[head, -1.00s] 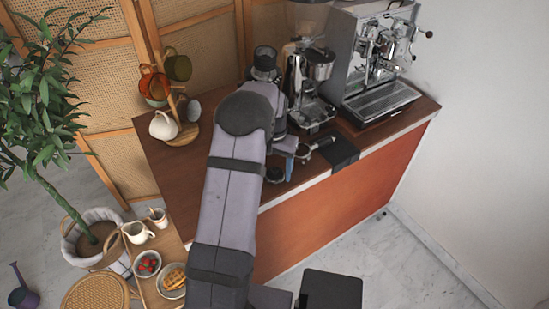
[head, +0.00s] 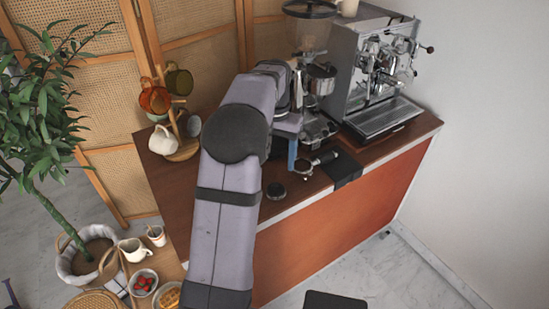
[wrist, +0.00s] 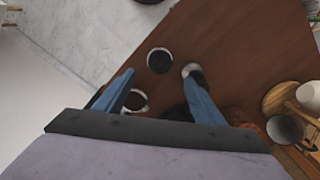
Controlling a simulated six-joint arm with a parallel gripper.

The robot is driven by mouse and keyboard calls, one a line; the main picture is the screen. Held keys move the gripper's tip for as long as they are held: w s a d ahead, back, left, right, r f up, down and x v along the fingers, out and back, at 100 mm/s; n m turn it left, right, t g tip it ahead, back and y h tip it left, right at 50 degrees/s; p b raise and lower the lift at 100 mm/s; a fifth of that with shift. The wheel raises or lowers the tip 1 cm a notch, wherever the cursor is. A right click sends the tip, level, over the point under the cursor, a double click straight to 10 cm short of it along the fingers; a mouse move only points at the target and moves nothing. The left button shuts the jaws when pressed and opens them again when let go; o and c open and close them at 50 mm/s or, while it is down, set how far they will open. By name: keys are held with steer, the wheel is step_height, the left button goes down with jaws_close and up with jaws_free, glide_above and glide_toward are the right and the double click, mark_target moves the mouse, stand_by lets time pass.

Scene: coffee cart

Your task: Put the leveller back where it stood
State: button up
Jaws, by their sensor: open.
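The leveller, a dark round puck, sits on the wooden counter near its front edge in the head view (head: 276,191). In the wrist view the leveller (wrist: 160,60) shows as a black disc with a pale rim, between the fingertips in the picture. My gripper (head: 292,152) is above the counter, behind the leveller and apart from it; one blue finger shows there. In the wrist view both blue fingers of my gripper (wrist: 159,74) are spread, with nothing held between them.
A portafilter (head: 318,161) lies right of the leveller by a black mat (head: 343,170). A small silver thing (wrist: 194,71) stands close to one fingertip. The grinder (head: 312,35) and espresso machine (head: 372,70) are behind. A mug tree (head: 181,130) stands at the left.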

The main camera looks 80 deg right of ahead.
steer(key=shift+w, duration=0.1)
steer(key=w+a+n, duration=0.2)
steer(key=w+a, duration=0.2)
steer(key=w, duration=0.3)
steer(key=w+a+n, duration=0.3)
steer(key=w+a, duration=0.1)
steer(key=w, duration=0.4)
steer(key=w+a+f+n, duration=0.1)
steer(key=w+a+n, duration=0.1)
steer(key=w+a, duration=0.45)
steer(key=w+a+f+n, duration=0.1)
steer(key=w+a+n, duration=0.2)
steer(key=a, duration=0.6)
steer(key=s+a+f+n, duration=0.2)
steer(key=a+n, duration=0.3)
steer(key=a, duration=0.8)
steer(key=s+a+f+n, duration=0.3)
steer(key=a+n, duration=0.1)
steer(key=a, duration=0.9)
steer(key=shift+f+n, duration=0.25)
steer(key=shift+n, duration=0.15)
